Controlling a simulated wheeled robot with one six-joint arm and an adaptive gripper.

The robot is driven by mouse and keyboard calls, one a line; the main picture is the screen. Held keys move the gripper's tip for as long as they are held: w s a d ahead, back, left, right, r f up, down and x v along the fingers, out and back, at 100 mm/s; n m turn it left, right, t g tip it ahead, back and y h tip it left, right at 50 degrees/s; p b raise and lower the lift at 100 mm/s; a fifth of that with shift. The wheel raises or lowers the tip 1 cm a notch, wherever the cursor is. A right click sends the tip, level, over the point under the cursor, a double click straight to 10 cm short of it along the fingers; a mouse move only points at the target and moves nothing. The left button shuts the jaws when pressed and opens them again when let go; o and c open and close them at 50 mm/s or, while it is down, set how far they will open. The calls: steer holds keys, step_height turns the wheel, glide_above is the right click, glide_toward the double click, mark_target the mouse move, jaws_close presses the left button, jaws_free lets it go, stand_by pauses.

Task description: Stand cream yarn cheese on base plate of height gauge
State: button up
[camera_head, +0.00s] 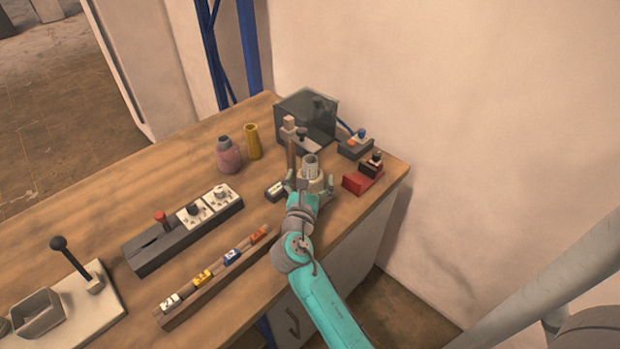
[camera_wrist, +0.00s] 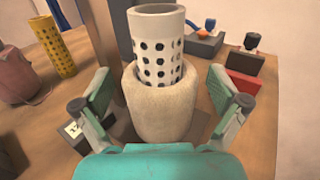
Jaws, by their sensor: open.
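The cream yarn cheese (camera_wrist: 160,105) is a thick pale winding around a white perforated tube. It stands upright between the spread fingers of my gripper (camera_wrist: 160,110), with gaps visible on both sides. In the head view the cheese (camera_head: 314,184) is at the right part of the bench, partly hidden by my gripper (camera_head: 308,188). The height gauge seems to be the brown upright post (camera_head: 292,155) just behind and left of it. A dark base with a pale label (camera_head: 277,190) shows at the post's foot. I cannot tell whether the cheese rests on that base.
A pink cheese (camera_head: 229,157) and a yellow perforated tube (camera_head: 252,141) stand to the left. A dark clear-sided box (camera_head: 318,112) is behind. A red block device (camera_head: 362,178) is close on the right, near the bench edge. A rail with coloured tags (camera_head: 217,276) lies in front.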

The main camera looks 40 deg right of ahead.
steer(key=v, duration=1.2)
stand_by(0.3)
